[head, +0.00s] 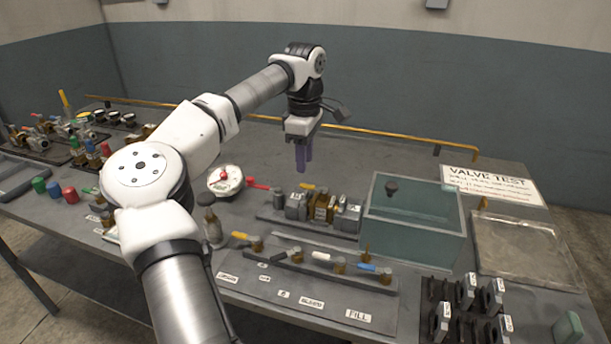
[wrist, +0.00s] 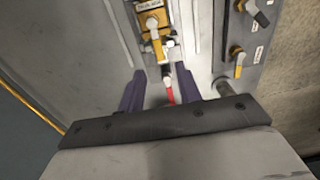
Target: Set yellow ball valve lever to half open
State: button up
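A yellow lever (head: 307,187) sits on the brass valve (head: 321,207) clamped in the grey fixture on the table. In the wrist view this lever (wrist: 157,46) lies ahead of my fingers, beside its brass body (wrist: 152,20). A second yellow lever (head: 240,236) is at the left end of the front manifold row; it also shows in the wrist view (wrist: 239,69). My gripper (head: 304,168) hangs fingers down above and behind the fixture, touching nothing. In the wrist view its purple fingers (wrist: 160,82) are apart and empty, with a red handle (wrist: 169,92) visible below, between them.
A clear tank (head: 413,222) stands right of the fixture. White and blue levers (head: 367,267) share the front row. Black stands (head: 465,300) occupy the front right. A yellow rail (head: 400,137) runs along the back.

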aim_at(305, 185)
notch_tip(305, 185, down, 6)
jog(key=shift+r+p, duration=0.1)
jog(key=shift+p, duration=0.2)
jog(key=shift+c, duration=0.4)
grip_shut()
